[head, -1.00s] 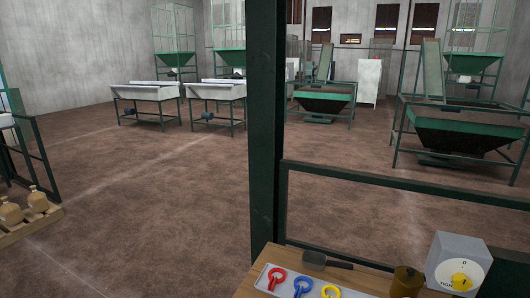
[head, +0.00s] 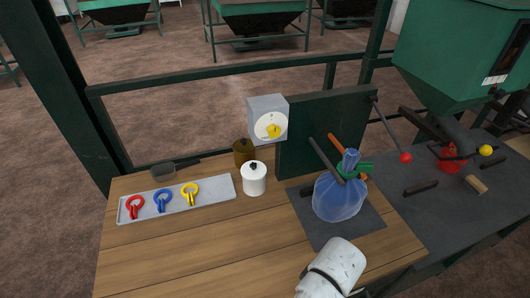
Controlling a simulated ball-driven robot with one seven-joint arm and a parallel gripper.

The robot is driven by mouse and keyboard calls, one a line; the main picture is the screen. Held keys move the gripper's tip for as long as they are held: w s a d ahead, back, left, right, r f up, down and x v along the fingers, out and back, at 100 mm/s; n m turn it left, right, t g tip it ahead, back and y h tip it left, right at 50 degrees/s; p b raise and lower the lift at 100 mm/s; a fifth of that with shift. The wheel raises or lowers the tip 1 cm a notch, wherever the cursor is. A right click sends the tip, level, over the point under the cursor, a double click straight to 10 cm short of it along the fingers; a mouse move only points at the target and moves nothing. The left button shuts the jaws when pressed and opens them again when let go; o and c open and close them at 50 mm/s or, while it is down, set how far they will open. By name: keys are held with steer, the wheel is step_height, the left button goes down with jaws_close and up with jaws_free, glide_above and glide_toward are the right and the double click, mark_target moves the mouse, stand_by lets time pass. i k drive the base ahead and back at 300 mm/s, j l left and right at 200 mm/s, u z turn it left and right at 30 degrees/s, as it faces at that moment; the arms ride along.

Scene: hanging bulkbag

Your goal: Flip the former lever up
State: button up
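A dark lever with a red ball knob (head: 405,157) runs from the upper right of the green upright panel (head: 325,133) and slants down to the right. A second dark lever with a yellow ball knob (head: 485,150) lies nearly level under the green hopper at the right. No label shows which one is the former lever. A blue translucent bag (head: 340,197) with a gathered neck hangs or stands in front of the panel, among a dark bar, an orange bar and a green ring. A white link of my arm shows at the bottom centre, but my gripper is out of view.
A grey tray (head: 216,192) with red, blue and yellow rings lies on the wooden bench (head: 190,245). A white pot (head: 254,178), a brown pot (head: 242,150) and a dial box (head: 266,107) stand near the panel. The green hopper (head: 450,50) overhangs a dark table (head: 425,205).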

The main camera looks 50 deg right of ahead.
mark_target(405, 158)
steer(key=z, duration=1.5)
